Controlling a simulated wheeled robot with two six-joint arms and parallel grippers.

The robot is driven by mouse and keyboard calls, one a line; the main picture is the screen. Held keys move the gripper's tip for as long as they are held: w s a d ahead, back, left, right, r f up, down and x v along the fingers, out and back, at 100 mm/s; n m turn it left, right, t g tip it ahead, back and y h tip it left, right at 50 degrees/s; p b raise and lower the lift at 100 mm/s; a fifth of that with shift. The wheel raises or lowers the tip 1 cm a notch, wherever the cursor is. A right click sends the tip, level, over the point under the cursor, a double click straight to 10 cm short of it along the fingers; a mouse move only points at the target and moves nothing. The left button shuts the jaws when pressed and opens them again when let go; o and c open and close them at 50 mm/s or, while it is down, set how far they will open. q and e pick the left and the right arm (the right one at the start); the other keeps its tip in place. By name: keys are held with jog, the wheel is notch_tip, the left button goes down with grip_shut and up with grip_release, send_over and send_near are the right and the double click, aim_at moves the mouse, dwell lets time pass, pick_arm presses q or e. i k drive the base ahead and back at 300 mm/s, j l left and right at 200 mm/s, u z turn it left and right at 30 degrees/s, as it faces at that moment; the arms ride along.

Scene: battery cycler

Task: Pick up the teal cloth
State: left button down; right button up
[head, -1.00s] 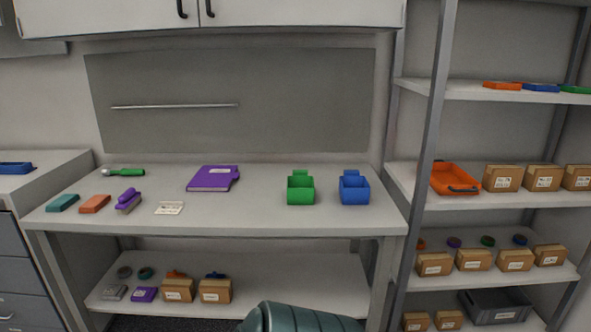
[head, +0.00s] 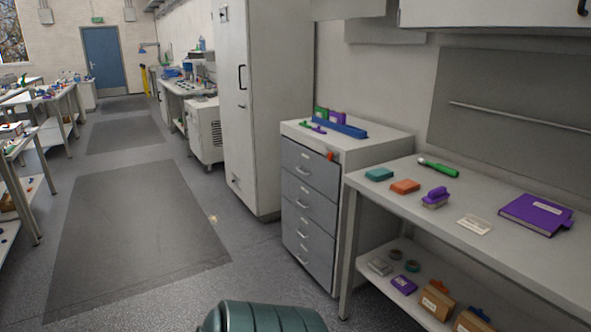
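The teal cloth (head: 379,174) looks like a small flat folded block. Neither of my grippers is in view, and nothing touches the cloth.
A purple-handled brush (head: 436,198), a green-handled tool (head: 438,168), a white card (head: 474,225) and a purple binder (head: 537,214) share the bench. A grey drawer cabinet (head: 307,206) stands left of it. The aisle floor (head: 135,235) is open.

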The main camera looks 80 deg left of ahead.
aim_at(376, 175)
jog(key=u, duration=1.95)
jog(key=i+j+u, duration=0.1)
jog(key=i, duration=0.2)
